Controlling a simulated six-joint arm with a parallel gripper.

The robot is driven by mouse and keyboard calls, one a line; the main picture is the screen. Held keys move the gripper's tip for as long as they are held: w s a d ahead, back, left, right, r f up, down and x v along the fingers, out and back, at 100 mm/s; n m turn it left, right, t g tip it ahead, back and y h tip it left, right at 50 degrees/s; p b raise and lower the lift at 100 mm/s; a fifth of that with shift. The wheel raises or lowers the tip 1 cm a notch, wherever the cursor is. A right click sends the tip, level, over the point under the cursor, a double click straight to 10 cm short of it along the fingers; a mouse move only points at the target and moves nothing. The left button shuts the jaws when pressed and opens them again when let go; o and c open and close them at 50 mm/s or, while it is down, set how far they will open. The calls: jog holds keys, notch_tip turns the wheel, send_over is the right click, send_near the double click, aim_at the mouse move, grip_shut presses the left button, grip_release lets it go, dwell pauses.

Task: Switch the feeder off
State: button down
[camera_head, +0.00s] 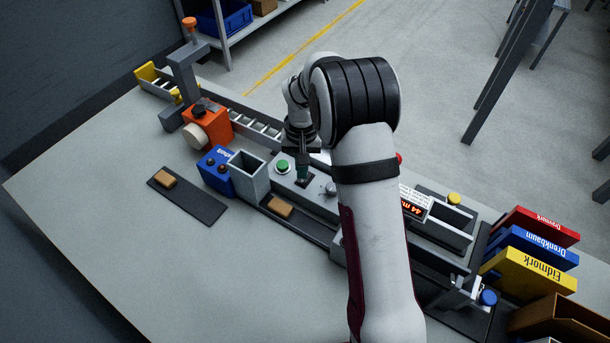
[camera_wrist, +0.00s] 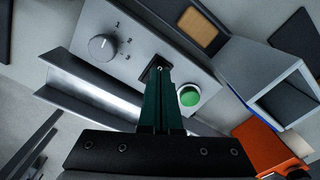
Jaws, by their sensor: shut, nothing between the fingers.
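The grey control panel (camera_head: 315,200) carries a green button (camera_head: 282,167) and a rotary knob (camera_head: 331,189). In the wrist view the panel (camera_wrist: 185,55) shows the knob (camera_wrist: 102,47) with marks 1, 2, 3, and the green button (camera_wrist: 189,95). Between them is a small black switch plate (camera_wrist: 153,66) with a small metallic tip, partly hidden by my fingers. My gripper (camera_head: 303,180) is shut and empty; in the wrist view its dark green fingertips (camera_wrist: 159,72) are over the switch plate. I cannot tell whether they touch it or which way the switch stands.
A grey square chute (camera_head: 248,174) and a blue box (camera_head: 215,172) stand left of the panel. An orange unit (camera_head: 207,124) is behind them. Tan blocks lie on dark strips (camera_head: 190,197). My arm hides the panel's right part. Coloured bins (camera_head: 530,272) stand at right.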

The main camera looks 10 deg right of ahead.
notch_tip(320, 180, up, 6)
jog(key=shift+f, duration=0.25)
dwell(0.4)
jog(key=s+a+r+m+y, duration=0.1)
jog(key=s+r, duration=0.4)
jog(key=s, duration=0.4)
jog(key=s+a+r, duration=0.1)
jog(key=s+r, duration=0.4)
jog(key=s, duration=0.4)
jog(key=s+a+f+m, duration=0.1)
jog(key=s, duration=1.3)
jog(key=shift+s+a+m+y, duration=0.2)
jog(key=shift+a+m+y, duration=0.1)
jog(key=shift+y, duration=0.1)
